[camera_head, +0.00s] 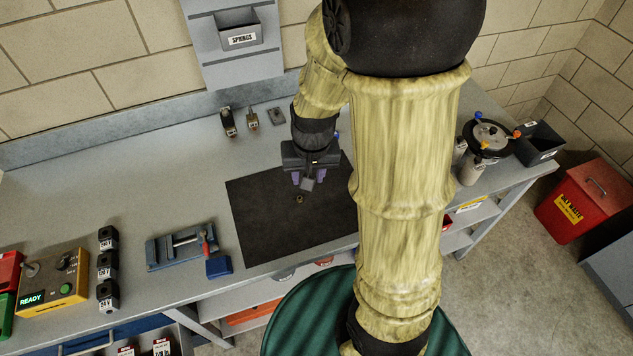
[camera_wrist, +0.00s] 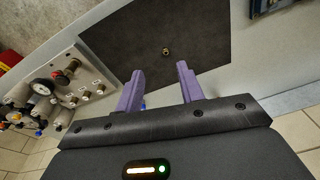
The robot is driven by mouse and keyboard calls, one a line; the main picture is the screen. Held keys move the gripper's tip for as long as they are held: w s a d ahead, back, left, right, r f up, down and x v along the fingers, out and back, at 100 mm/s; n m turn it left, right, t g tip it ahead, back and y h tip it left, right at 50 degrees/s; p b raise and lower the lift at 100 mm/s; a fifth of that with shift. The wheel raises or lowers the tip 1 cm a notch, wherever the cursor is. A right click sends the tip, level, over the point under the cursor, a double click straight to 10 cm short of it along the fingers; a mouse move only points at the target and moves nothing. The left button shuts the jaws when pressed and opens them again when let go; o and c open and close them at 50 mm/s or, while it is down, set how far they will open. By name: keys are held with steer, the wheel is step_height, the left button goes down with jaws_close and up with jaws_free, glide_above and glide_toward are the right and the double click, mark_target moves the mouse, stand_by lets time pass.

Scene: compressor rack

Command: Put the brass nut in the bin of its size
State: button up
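The small brass nut (camera_head: 300,199) lies on the black mat (camera_head: 258,225) on the workbench. In the wrist view the nut (camera_wrist: 165,51) lies on the mat, beyond and roughly between my fingertips. My gripper (camera_head: 308,182) is above the mat, behind the nut in the head view. In the wrist view its two purple fingers (camera_wrist: 160,71) are spread apart with nothing between them. A grey bin labelled SPRINGS (camera_head: 240,38) hangs on the back panel. A dark open bin (camera_head: 538,145) stands at the bench's right end; its label is too small to read.
A blue vise (camera_head: 180,246) and a yellow READY box (camera_head: 53,278) stand at the left, with several small black labelled blocks (camera_head: 108,265) between them. Small parts (camera_head: 252,118) sit at the back. A round device (camera_head: 488,136) stands at the right. The bench left of the mat is mostly clear.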

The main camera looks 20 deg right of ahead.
steer(key=s+r, duration=0.1)
steer(key=s+r+n, duration=0.1)
steer(key=s, duration=0.1)
steer(key=s+n+t, duration=0.1)
steer(key=s, duration=0.1)
steer(key=shift+s+d+r, duration=0.1)
steer(key=shift+s+r, duration=0.05)
steer(key=shift+r, duration=0.25)
steer(key=shift+o, duration=0.5)
steer(key=shift+w, duration=0.25)
steer(key=n+g+b, duration=0.3)
steer(key=n+b, duration=0.3)
steer(key=b, duration=0.4)
glide_above(302, 197)
step_height(302, 197, down, 7)
steer(key=shift+w, duration=0.1)
step_height(302, 197, down, 12)
steer(key=shift+f, duration=0.1)
